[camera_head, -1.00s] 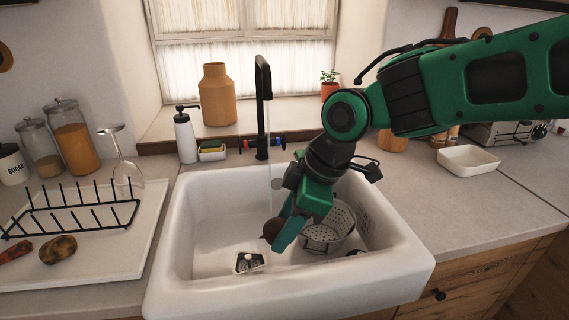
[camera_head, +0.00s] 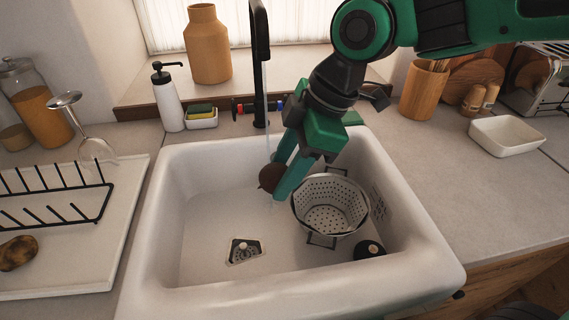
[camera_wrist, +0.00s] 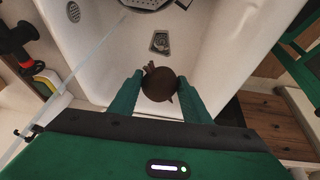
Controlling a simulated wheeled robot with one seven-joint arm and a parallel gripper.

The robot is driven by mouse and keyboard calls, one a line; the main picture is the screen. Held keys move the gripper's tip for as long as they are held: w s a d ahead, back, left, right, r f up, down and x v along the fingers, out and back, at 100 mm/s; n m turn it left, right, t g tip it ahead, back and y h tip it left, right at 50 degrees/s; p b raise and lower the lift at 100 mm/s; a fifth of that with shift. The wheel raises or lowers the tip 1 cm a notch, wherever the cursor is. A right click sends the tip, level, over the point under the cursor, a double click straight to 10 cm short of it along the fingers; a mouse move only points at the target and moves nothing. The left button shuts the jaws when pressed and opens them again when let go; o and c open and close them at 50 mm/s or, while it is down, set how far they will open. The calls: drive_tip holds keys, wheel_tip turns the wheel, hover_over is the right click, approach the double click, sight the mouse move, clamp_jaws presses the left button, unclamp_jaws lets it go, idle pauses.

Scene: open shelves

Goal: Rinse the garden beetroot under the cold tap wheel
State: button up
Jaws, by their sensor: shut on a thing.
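A dark brown-red round beetroot (camera_head: 270,177) is held between the green fingers of my gripper (camera_head: 281,182), inside the white sink (camera_head: 205,262). In the wrist view the beetroot (camera_wrist: 159,84) sits between the two fingertips. The black tap (camera_head: 260,62) stands behind the sink, and a thin stream of water (camera_head: 267,135) falls from it. In the head view the stream reaches down at the beetroot; in the wrist view it passes left of it. Of the tap's wheels, a red one (camera_head: 240,108) is left of the spout and a blue one (camera_head: 280,105) is right.
A metal colander (camera_head: 332,207) stands in the sink right of my gripper, with a dark round item (camera_head: 369,250) in front. The drain (camera_head: 244,251) is at the sink's front left. A drying rack (camera_head: 60,190) is left and a white dish (camera_head: 506,136) right.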

drive_tip(key=w+a+f, duration=0.1)
drive_tip(key=w+a, duration=0.1)
drive_tip(key=w, duration=0.4)
drive_tip(key=w+a+f, duration=0.1)
drive_tip(key=w+a, duration=0.1)
drive_tip(key=w, duration=0.4)
drive_tip(key=shift+w+a+f, duration=0.35)
idle(0.4)
drive_tip(key=shift+d, duration=0.15)
idle(0.4)
drive_tip(key=shift+w+d, duration=0.2)
drive_tip(key=shift+d, duration=0.25)
drive_tip(key=shift+a, duration=0.1)
drive_tip(key=shift+s+a, duration=0.2)
drive_tip(key=shift+a, duration=0.3)
drive_tip(key=shift+d, duration=0.2)
drive_tip(key=shift+w+d, duration=0.2)
drive_tip(key=shift+d, duration=0.2)
